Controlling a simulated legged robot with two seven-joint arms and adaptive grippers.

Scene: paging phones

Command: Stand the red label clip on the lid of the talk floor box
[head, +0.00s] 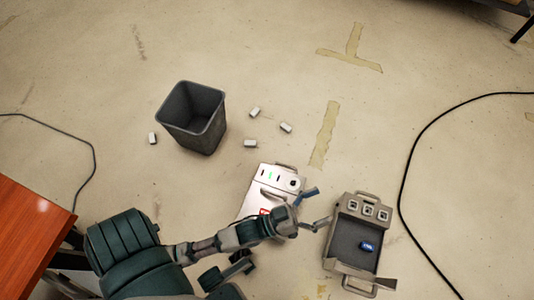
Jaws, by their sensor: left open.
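A pale floor box (267,186) with a green light and dark slots on its lid lies on the floor near the middle. A small red patch (264,211) shows on its near part, beside my left arm; I cannot tell whether it is the red label clip or a marking. My left gripper (316,207) is open and empty, with its fingers spread just right of the pale box and left of a grey case. My left wrist hides the box's near right part. Which box is the talk floor box is not readable. My right gripper is not in view.
The grey open case (341,235) has several square sockets and a blue item (368,246) inside. A dark bin (192,117) stands behind, with several small white blocks (285,127) around it. A black cable (403,185) curves at right. A wooden table (30,230) edges the left.

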